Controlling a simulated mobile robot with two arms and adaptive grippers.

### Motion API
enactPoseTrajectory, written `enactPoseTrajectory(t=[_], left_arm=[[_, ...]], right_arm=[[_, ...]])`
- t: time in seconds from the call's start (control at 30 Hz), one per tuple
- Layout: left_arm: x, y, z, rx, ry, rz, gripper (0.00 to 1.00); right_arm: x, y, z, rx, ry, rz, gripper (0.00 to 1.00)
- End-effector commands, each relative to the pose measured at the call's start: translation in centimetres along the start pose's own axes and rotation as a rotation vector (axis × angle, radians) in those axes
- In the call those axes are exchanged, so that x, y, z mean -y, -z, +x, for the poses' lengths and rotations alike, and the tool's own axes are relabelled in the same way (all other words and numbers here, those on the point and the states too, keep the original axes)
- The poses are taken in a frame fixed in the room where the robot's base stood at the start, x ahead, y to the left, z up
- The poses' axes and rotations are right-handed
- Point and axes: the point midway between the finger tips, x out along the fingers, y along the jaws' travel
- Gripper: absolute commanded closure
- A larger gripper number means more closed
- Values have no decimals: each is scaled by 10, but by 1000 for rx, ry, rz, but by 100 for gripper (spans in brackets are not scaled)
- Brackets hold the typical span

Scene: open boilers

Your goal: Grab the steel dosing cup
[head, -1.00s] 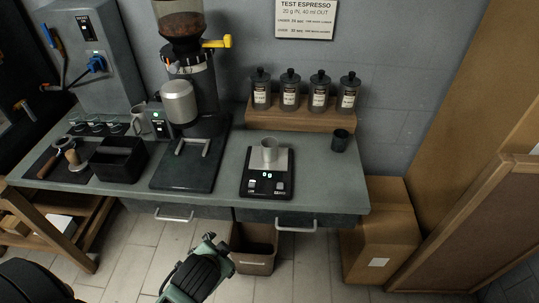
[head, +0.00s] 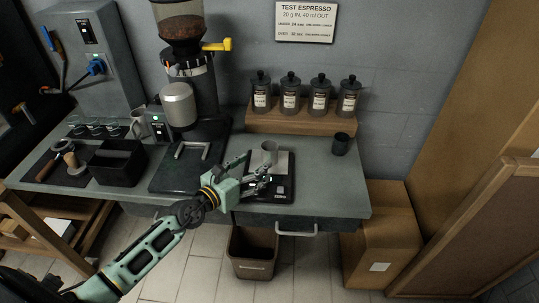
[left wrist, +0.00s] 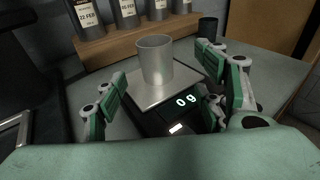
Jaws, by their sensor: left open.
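The steel dosing cup (head: 270,152) stands upright on the plate of a black scale (head: 283,190) on the bench. In the left wrist view the cup (left wrist: 155,60) is ahead of my left gripper, between the lines of its fingers but beyond their tips. The scale display reads 0 g. My left gripper (head: 256,168) is open and empty, just in front of the cup and over the scale's left front part. Its green finger pads also show in the left wrist view (left wrist: 165,80), one on each side, apart from the cup. My right gripper is not in view.
A grinder (head: 187,70) stands left of the scale, with a black knock box (head: 117,163) further left. Behind is a wooden shelf (head: 300,122) with several labelled jars. A dark cup (head: 340,144) stands to the right. The bench right of the scale is clear.

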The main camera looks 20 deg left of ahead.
Motion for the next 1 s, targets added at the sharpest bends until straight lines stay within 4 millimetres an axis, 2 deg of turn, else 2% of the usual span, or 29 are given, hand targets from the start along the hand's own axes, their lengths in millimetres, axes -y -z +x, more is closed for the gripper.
enactPoseTrajectory(t=[0.37, 0.63, 0.97, 1.0], left_arm=[[-4, 1, 36, -9, 4, 18, 36], [-7, 0, 72, -8, 4, 15, 36], [-7, -1, 78, -9, 4, 15, 36], [-7, -1, 78, -9, 4, 15, 40]], right_arm=[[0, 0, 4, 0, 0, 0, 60], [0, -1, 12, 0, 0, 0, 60], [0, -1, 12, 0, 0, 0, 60], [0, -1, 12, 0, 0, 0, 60]])
